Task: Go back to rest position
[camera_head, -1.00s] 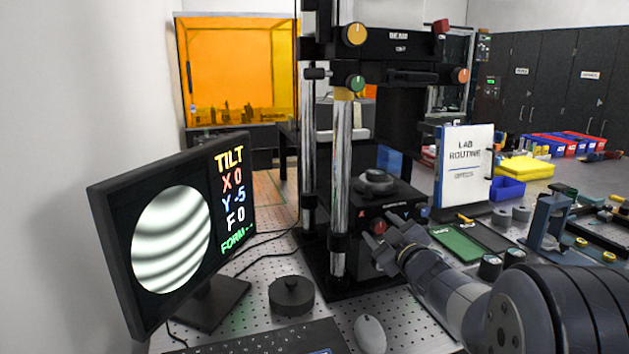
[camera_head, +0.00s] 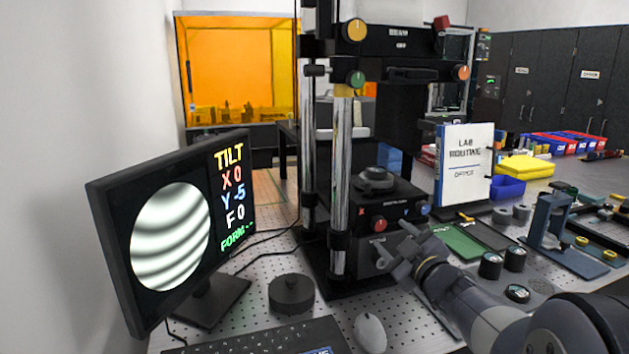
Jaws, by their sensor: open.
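My gripper (camera_head: 392,258) is open and empty in front of the interferometer's base, at lower right of the picture centre. Its fingers point left towards the dark base block. A red knob (camera_head: 379,224) on the block's front is just above and left of the fingers, and a blue knob (camera_head: 424,209) is above and right. I cannot tell whether a finger touches the block. The interferometer (camera_head: 384,45) stands upright on chrome columns, with a round dark part (camera_head: 375,178) on its stage. The monitor (camera_head: 172,232) shows curved fringes and "TILT X 0 Y -5 F 0".
A keyboard (camera_head: 262,342), a mouse (camera_head: 370,333) and a round black puck (camera_head: 291,294) lie on the perforated table in front. A "LAB ROUTINE" board (camera_head: 465,165) stands behind my arm. Small dark cylinders (camera_head: 491,265) and a blue stand (camera_head: 549,222) are close to its right.

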